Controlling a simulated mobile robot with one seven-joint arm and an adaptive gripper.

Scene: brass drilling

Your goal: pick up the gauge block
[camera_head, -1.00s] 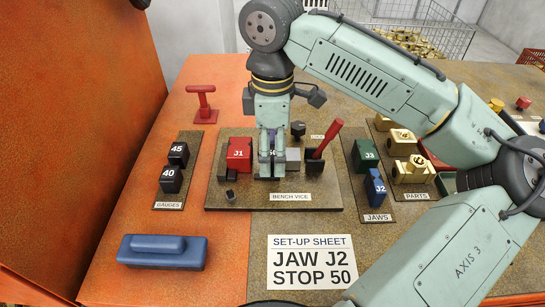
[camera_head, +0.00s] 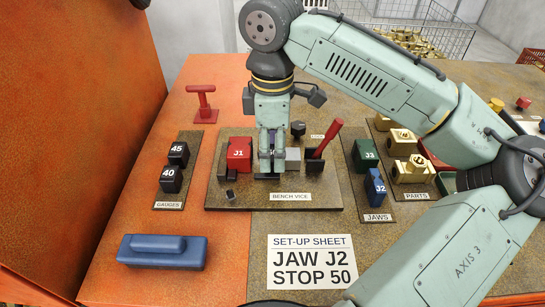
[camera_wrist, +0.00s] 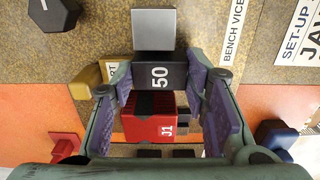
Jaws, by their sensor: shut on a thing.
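The gauge block marked 50 (camera_wrist: 160,76) is black and sits between the two fingers of my gripper (camera_head: 271,165). In the wrist view the fingers are against its two sides. In the head view the fingers hide most of the block. My gripper is shut on it, low over the bench vice plate (camera_head: 308,198), between the red J1 jaw (camera_head: 238,154) and a grey metal block (camera_head: 293,158). I cannot tell whether the gauge block still touches the vice.
Black gauges 45 (camera_head: 178,153) and 40 (camera_head: 171,179) stand at left. A red lever (camera_head: 323,139) rises right of my gripper. Green J3 (camera_head: 366,154) and blue J2 (camera_head: 376,187) jaws stand further right. A set-up sheet (camera_head: 313,262) reads JAW J2, STOP 50.

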